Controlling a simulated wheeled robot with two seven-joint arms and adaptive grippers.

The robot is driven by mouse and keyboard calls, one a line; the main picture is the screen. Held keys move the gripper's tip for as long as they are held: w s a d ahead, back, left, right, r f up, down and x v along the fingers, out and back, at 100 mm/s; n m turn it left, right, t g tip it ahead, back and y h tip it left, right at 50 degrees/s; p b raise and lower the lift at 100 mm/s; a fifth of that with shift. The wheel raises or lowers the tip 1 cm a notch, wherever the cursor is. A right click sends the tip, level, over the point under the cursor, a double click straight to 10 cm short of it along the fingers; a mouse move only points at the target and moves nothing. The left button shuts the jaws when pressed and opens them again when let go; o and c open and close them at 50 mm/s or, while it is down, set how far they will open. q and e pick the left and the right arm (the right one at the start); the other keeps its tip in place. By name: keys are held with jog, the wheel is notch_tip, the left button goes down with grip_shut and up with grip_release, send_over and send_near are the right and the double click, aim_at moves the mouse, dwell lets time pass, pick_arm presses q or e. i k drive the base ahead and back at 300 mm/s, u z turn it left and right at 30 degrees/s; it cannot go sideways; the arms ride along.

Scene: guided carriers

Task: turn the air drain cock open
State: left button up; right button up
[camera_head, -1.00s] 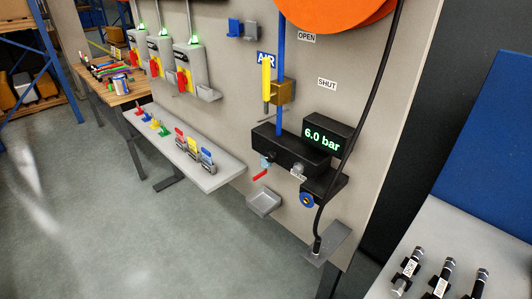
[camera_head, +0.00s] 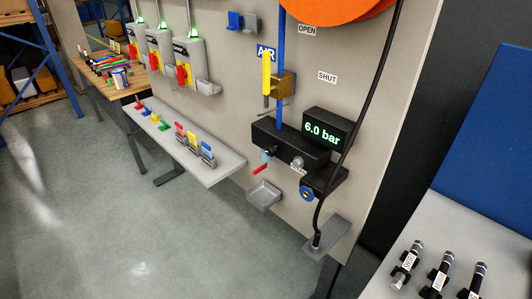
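The drain cock, with a red lever (camera_head: 260,169), hangs below the left end of the black air manifold (camera_head: 290,146) on the grey wall panel. The red lever slants down to the left. A small drip tray (camera_head: 264,194) is fixed to the panel below it. The black gauge box (camera_head: 327,128) above the manifold reads 6.0 bar. A yellow lever (camera_head: 267,72) stands upright on the brass air valve (camera_head: 282,86) on the blue pipe. Neither of my grippers is in the view.
A grey shelf (camera_head: 222,172) with coloured padlocks juts out left of the drip tray. A black hose (camera_head: 362,130) hangs down the panel's right side. A grey table (camera_head: 460,225) with several black cylindrical items stands at the right. The floor in front is clear.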

aim_at(264, 166)
jog(key=k, duration=0.55)
jog(key=u, duration=0.95)
jog(key=i, duration=1.15)
jog(key=z, duration=0.2)
